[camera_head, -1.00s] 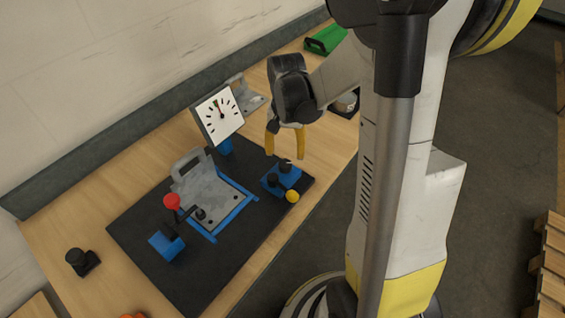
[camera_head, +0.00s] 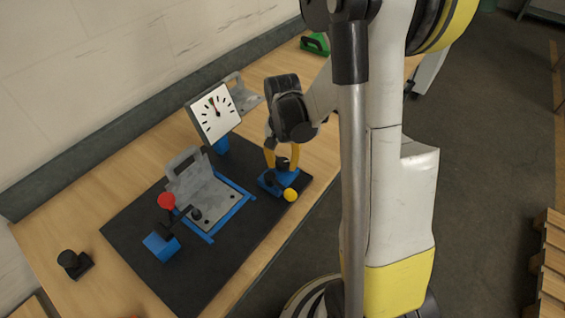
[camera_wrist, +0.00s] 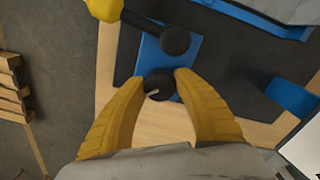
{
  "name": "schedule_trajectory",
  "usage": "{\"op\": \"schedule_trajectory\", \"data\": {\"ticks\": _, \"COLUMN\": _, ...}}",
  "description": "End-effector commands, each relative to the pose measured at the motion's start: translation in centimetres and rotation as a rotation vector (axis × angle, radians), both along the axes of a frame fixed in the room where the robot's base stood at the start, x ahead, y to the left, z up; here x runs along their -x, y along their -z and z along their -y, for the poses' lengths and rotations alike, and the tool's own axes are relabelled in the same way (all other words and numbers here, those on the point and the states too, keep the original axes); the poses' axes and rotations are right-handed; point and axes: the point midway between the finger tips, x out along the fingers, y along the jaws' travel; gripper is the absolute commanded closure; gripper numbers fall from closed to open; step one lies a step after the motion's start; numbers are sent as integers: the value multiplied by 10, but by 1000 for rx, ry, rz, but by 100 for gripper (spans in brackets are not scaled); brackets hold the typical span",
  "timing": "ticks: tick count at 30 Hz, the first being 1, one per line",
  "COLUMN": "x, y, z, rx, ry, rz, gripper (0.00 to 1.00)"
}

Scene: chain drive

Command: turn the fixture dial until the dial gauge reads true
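The dial gauge (camera_head: 214,113), a white square face on a blue stand, shows its needle near the top of the scale, close to a small coloured mark; the exact reading is too small to tell. The fixture dial, a black knob (camera_head: 283,163), stands on a blue block (camera_head: 271,184) at the mat's right end. In the wrist view the knob (camera_wrist: 159,85) has a pale line on top. My gripper (camera_head: 282,158) is down at the knob with its yellow fingers apart, one on each side; they also show in the wrist view (camera_wrist: 159,78). I cannot tell whether either finger touches it.
A yellow ball-ended lever (camera_head: 291,195) is close beside the knob. A grey bracket plate (camera_head: 213,199) in a blue frame and a red-knobbed clamp (camera_head: 167,201) stand on the dark mat (camera_head: 150,215). A black part (camera_head: 73,263) lies at the left of the bench.

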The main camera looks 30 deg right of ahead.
Motion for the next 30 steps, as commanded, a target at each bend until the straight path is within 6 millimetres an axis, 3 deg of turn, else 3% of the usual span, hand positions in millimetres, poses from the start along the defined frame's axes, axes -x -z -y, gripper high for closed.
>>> {"op": "schedule_trajectory", "data": {"ticks": 5, "x": 0, "y": 1, "z": 0, "rx": 0, "ry": -38, "rz": 0, "gripper": 94}}
{"op": "schedule_trajectory", "data": {"ticks": 13, "x": 1, "y": 2, "z": 0, "rx": 0, "ry": -288, "rz": -1, "gripper": 93}}
{"op": "schedule_trajectory", "data": {"ticks": 23, "x": 1, "y": 1, "z": 0, "rx": 0, "ry": -316, "rz": -1, "gripper": 93}}
{"op": "schedule_trajectory", "data": {"ticks": 24, "x": 1, "y": 1, "z": 0, "rx": 0, "ry": -316, "rz": -1, "gripper": 51}}
{"op": "schedule_trajectory", "data": {"ticks": 25, "x": 1, "y": 1, "z": 0, "rx": 0, "ry": -315, "rz": -1, "gripper": 42}}
{"op": "schedule_trajectory", "data": {"ticks": 30, "x": 1, "y": 1, "z": 1, "rx": 0, "ry": -315, "rz": -1, "gripper": 40}}
